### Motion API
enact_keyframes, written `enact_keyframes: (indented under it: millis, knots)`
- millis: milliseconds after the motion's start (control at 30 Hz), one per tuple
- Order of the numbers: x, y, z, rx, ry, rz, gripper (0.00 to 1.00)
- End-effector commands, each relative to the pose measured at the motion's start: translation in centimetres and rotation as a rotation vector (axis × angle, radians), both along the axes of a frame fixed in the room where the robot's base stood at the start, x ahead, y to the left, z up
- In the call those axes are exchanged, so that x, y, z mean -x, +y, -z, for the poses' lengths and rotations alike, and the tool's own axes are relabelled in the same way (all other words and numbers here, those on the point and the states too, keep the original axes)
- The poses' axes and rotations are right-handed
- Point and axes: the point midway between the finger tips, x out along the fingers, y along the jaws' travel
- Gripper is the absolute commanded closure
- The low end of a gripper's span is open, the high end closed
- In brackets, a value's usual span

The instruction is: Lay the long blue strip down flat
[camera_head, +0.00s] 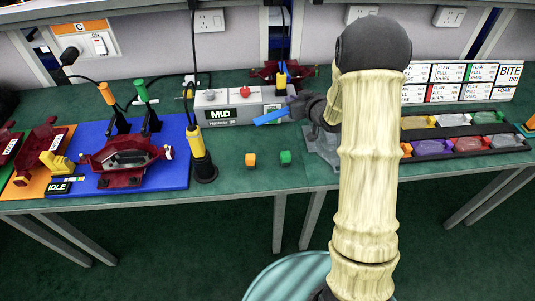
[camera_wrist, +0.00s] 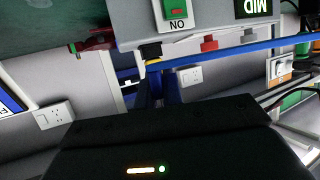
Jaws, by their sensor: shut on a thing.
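The long blue strip (camera_head: 271,117) is in my gripper (camera_head: 296,104) in the head view. It sticks out to the left, slightly tilted, above the green table in front of the grey box marked MID. In the wrist view the strip (camera_wrist: 235,50) runs from near the middle to the right edge. My gripper (camera_wrist: 152,58) is shut on one end of it there. My arm hides part of the table to the right of the gripper, and the exact grip on the strip is small and dark.
The grey MID box (camera_head: 222,114) stands behind the strip. An orange cube (camera_head: 250,160) and a green cube (camera_head: 286,157) lie in front. A yellow-black tool (camera_head: 198,150) stands upright at left, beside a blue mat (camera_head: 115,182) with a dark red fixture. Bare table shows around the cubes.

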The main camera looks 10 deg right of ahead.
Motion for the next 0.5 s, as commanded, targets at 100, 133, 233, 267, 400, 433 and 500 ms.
enact_keyframes:
  millis: [100,133,233,267,400,433,500]
  knots:
    - [0.0,0.0,0.4,0.000,-0.001,0.000,1.00]
    - [0.0,0.0,0.4,0.000,-0.001,0.000,1.00]
    - [0.0,0.0,0.3,0.000,0.000,0.000,1.00]
    - [0.0,0.0,0.3,0.000,0.000,0.000,1.00]
    - [0.0,0.0,0.6,0.000,0.001,0.000,1.00]
    - [0.0,0.0,0.8,0.000,0.002,0.000,1.00]
    - [0.0,0.0,1.8,-0.001,0.004,0.000,1.00]
